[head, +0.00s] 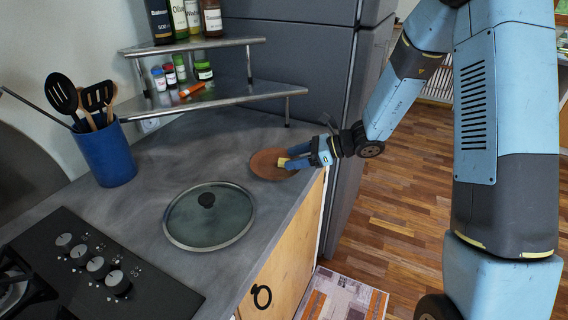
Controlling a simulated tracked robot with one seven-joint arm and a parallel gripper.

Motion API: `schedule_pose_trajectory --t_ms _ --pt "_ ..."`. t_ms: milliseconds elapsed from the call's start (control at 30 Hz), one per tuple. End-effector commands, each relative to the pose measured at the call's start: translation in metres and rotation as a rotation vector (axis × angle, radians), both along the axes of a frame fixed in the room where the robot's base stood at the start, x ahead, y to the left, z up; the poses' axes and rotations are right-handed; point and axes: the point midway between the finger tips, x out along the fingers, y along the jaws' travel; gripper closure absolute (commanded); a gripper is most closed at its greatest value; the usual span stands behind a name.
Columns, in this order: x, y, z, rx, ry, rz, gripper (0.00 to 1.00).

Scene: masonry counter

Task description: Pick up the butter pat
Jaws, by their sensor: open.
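The butter pat (282,162) is a small yellow piece on a round brown plate (262,170) near the counter's right edge. My gripper (287,160) reaches in from the right, low over the plate, with its blue fingers at the butter pat. The jaws are open. The fingers hide part of the pat, and I cannot tell whether they touch it.
A glass lid (209,224) with a dark knob lies left of the plate. A two-tier metal corner shelf (225,96) with bottles and jars stands behind. A blue utensil pot (104,155) and a black stove (130,290) are at left. A grey fridge (290,50) stands behind the counter.

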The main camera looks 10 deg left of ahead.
Motion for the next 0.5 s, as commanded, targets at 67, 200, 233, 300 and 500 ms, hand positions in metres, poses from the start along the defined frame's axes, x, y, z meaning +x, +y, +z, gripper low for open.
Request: schedule_pose_trajectory --t_ms 67,200,233,300,500 --pt "0.0 0.012 -0.004 0.0 0.001 0.004 0.4" --pt "0.001 0.026 -0.01 0.0 0.0 0.002 0.4" --pt "0.001 0.028 -0.011 0.0 -0.001 0.001 0.4" --pt "0.001 0.03 -0.012 -0.001 -0.001 0.0 0.4" --pt "0.0 0.029 -0.013 -0.003 0.001 0.001 0.44"
